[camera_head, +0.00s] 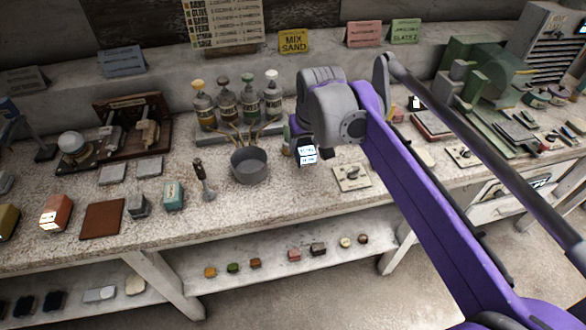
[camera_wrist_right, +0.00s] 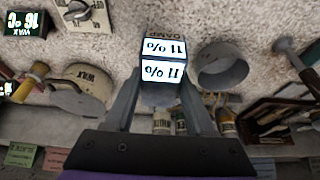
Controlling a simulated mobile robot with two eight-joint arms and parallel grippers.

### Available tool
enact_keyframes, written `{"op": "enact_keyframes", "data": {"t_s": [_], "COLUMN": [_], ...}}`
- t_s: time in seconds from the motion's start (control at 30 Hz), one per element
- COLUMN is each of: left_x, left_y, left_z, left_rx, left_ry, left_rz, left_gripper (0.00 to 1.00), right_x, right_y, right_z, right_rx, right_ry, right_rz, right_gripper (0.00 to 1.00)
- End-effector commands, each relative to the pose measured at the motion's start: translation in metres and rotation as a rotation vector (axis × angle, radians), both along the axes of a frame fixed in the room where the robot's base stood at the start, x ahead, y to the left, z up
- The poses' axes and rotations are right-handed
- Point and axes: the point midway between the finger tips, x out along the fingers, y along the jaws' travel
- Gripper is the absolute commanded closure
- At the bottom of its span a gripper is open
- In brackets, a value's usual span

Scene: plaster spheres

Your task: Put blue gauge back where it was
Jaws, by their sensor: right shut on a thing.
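My right gripper (camera_head: 301,139) reaches over the middle of the bench, partly hidden behind its own wrist in the head view. In the right wrist view, its fingers (camera_wrist_right: 160,95) are shut on a small dark bluish gauge (camera_wrist_right: 163,42) with bright white display faces reading 11%. The gauge's display also shows in the head view (camera_head: 306,155), between the grey pot (camera_head: 249,166) and a plate with a knob (camera_head: 351,178). I cannot tell whether the gauge touches the bench. My left gripper is not in view.
A red-orange gauge (camera_head: 56,213) stands at the left by a brown mat (camera_head: 102,220). A teal box (camera_head: 174,196) and a brush (camera_head: 204,180) lie left of the pot. Several bottles (camera_head: 226,103) stand behind it. Green machinery (camera_head: 486,85) fills the right.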

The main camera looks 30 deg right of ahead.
Motion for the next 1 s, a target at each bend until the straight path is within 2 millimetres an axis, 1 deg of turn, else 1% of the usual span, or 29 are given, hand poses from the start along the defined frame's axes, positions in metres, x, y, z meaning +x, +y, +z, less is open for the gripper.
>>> {"op": "enact_keyframes", "data": {"t_s": [0.07,0.2,0.3,0.57,0.7,0.8,1.0], "left_x": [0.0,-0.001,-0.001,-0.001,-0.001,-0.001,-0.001], "left_y": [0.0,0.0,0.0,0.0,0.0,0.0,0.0], "left_z": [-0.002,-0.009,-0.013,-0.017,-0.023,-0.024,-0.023], "left_rx": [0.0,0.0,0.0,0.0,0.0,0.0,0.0], "left_ry": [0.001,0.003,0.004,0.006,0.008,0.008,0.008], "left_rz": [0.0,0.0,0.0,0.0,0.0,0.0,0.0], "left_gripper": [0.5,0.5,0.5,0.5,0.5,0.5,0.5], "right_x": [0.0,0.0,-0.001,-0.001,-0.001,-0.001,-0.001], "right_y": [0.0,0.0,0.0,0.0,0.0,0.0,0.0], "right_z": [-0.008,-0.035,-0.052,-0.074,-0.095,-0.101,-0.1], "right_rx": [0.0,0.0,0.0,0.0,0.0,0.0,0.0], "right_ry": [0.0,0.001,0.0,0.0,0.0,0.0,0.0], "right_rz": [0.0,0.0,0.0,0.0,0.0,0.0,0.0], "right_gripper": [0.9,0.9,0.9,0.9,0.9,0.9,0.9]}}
